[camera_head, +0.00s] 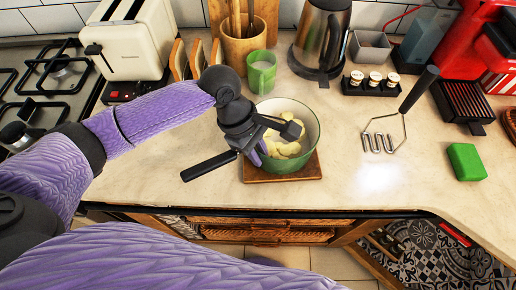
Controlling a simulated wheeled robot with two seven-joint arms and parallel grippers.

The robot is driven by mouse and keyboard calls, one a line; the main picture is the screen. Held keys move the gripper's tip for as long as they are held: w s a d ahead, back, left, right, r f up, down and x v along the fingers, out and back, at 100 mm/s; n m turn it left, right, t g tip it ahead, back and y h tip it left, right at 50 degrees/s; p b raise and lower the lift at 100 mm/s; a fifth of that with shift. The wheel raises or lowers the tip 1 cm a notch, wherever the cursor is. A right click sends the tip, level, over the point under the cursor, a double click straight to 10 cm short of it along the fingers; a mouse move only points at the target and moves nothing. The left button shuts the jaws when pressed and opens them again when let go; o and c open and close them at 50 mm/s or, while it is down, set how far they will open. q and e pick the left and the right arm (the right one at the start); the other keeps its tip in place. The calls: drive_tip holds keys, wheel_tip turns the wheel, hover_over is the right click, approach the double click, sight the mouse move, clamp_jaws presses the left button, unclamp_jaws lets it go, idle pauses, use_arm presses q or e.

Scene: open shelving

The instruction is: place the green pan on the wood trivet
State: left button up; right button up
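The green pan (306,112) holds several pale yellow pieces. It sits upright on the square brown wood trivet (285,176), whose front edge shows below it. The pan's black handle (208,166) points to the lower left over the counter. My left gripper (273,142) is over the pan's left side, near where the handle joins. Its fingers look spread apart, with one reaching over the pan and the other down by the left rim. It hides part of that rim and the handle joint. My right gripper is not in view.
A green cup (262,73), a utensil holder (243,45) and a kettle (321,35) stand behind the pan. A spice rack (371,85), a masher (384,136) and a green sponge (466,161) are to the right. Counter is free around the masher.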

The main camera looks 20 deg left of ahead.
use_arm(q)
drive_tip(key=shift+o, duration=0.9)
drive_tip(key=p+v, duration=0.4)
drive_tip(key=v, duration=0.8)
drive_tip(key=shift+p, duration=0.35)
